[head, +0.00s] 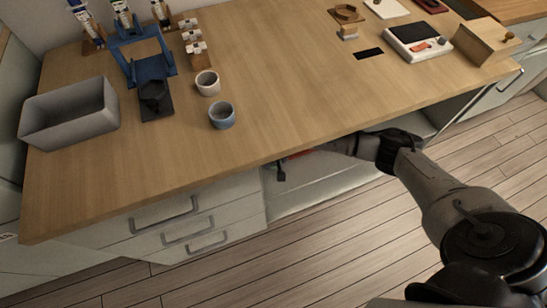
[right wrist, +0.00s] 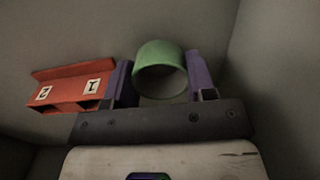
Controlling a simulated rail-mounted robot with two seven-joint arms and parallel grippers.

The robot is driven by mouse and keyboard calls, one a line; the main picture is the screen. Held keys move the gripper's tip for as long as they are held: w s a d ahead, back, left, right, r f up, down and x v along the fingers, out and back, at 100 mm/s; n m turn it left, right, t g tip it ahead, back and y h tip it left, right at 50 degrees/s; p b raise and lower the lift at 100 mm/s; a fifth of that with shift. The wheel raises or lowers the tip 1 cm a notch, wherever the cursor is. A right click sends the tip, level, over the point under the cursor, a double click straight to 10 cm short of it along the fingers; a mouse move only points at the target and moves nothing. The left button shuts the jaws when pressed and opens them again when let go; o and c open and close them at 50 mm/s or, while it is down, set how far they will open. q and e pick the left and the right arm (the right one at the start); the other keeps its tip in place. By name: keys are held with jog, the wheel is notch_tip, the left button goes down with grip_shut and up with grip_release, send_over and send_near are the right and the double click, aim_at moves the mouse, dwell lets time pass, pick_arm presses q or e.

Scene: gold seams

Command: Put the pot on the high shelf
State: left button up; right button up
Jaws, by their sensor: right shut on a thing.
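A green, round, hollow pot (right wrist: 160,58) shows in the right wrist view, its open end facing the camera. My right gripper (right wrist: 160,75) is shut on it, with one purple finger on each side. In the head view my right arm reaches under the front edge of the wooden counter (head: 290,105), into the open space below. The counter hides the pot and most of the right gripper there. My left gripper is not in view. I cannot tell which surface is the high shelf.
A red rack (right wrist: 75,88) labelled 1 and 2 sits left of the pot, close to the left finger. Grey walls stand close behind and to the right. On the counter are a grey bin (head: 70,115), a blue stand (head: 140,55) and two cups (head: 222,115). The counter's middle is clear.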

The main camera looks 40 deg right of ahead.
jog(key=shift+f+b, duration=0.3)
jog(key=shift+f, duration=0.6)
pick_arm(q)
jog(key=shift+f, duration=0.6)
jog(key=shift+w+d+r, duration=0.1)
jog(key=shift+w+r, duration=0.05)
pick_arm(e)
jog(key=shift+r, duration=0.1)
jog(key=o, duration=0.9)
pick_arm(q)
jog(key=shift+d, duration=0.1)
pick_arm(e)
notch_tip(320, 180, up, 5)
jog(key=p, duration=0.3)
jog(key=shift+r+p, duration=0.3)
jog(key=shift+p, duration=0.1)
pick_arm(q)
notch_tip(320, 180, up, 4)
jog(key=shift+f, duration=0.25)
